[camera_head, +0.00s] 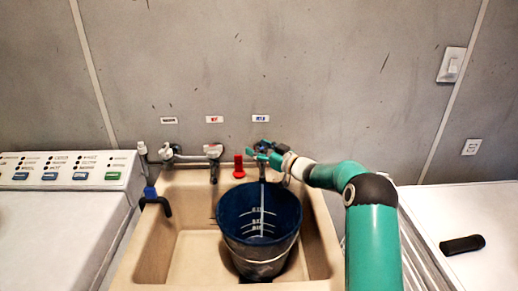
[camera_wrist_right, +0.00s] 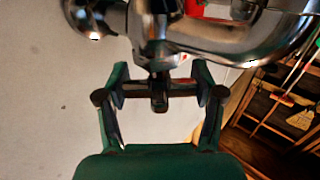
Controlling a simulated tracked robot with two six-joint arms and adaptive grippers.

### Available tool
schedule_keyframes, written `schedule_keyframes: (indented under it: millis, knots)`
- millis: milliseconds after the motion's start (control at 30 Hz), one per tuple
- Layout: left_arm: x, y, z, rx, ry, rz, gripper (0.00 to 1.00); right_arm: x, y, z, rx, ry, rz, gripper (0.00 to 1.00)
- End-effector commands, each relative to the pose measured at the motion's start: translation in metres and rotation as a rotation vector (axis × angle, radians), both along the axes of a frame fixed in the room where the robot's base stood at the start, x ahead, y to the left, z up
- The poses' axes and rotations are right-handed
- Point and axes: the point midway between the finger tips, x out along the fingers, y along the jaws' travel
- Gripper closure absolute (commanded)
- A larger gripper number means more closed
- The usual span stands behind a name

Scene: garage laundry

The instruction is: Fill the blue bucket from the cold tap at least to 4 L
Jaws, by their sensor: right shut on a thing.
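The blue bucket (camera_head: 240,235) stands upright in the beige sink, with pale level marks on its inner wall. The cold tap (camera_head: 263,171) is above it, under a label with blue lettering (camera_head: 260,118). A thin pale vertical line runs below the spout into the bucket; I cannot tell whether it is water or part of the scale. My right gripper (camera_head: 268,154) is at the tap. In the right wrist view its fingers (camera_wrist_right: 159,95) are shut on the dark tap handle (camera_wrist_right: 158,100), below the shiny tap body (camera_wrist_right: 200,30). My left gripper is not in view.
The sink (camera_head: 160,240) has free room left of the bucket. Another tap (camera_head: 213,151) and a red object (camera_head: 239,166) are to the left. A dark bent pipe with a blue top (camera_head: 152,194) is at the sink's left rim. White appliances flank the sink.

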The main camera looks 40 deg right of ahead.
Motion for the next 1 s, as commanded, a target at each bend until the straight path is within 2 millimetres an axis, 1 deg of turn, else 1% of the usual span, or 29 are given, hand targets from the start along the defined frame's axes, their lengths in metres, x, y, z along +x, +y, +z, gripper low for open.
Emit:
schedule_keyframes:
  millis: [33, 167, 467, 567, 667, 767, 1000]
  knots:
    - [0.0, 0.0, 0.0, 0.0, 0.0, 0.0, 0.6, 0.0, 0.0, 0.003, -0.001, -0.006, -0.001, 0.28]
    - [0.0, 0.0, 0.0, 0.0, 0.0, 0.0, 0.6, 0.0, 0.0, 0.002, -0.002, -0.004, -0.001, 0.06]
    - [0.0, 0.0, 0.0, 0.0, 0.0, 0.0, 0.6, 0.0, 0.0, 0.001, -0.002, -0.002, -0.001, 0.06]
    - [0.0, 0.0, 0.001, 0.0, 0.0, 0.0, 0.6, -0.003, -0.001, 0.001, -0.002, -0.001, -0.001, 0.06]
    - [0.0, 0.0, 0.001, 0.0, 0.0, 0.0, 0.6, -0.011, -0.002, 0.001, -0.002, -0.001, -0.002, 0.06]
    - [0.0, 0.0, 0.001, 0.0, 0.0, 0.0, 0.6, -0.025, -0.003, 0.001, -0.001, 0.0, -0.003, 0.06]
    - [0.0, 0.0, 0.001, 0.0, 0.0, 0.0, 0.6, -0.074, -0.008, 0.0, -0.001, 0.0, -0.005, 0.06]
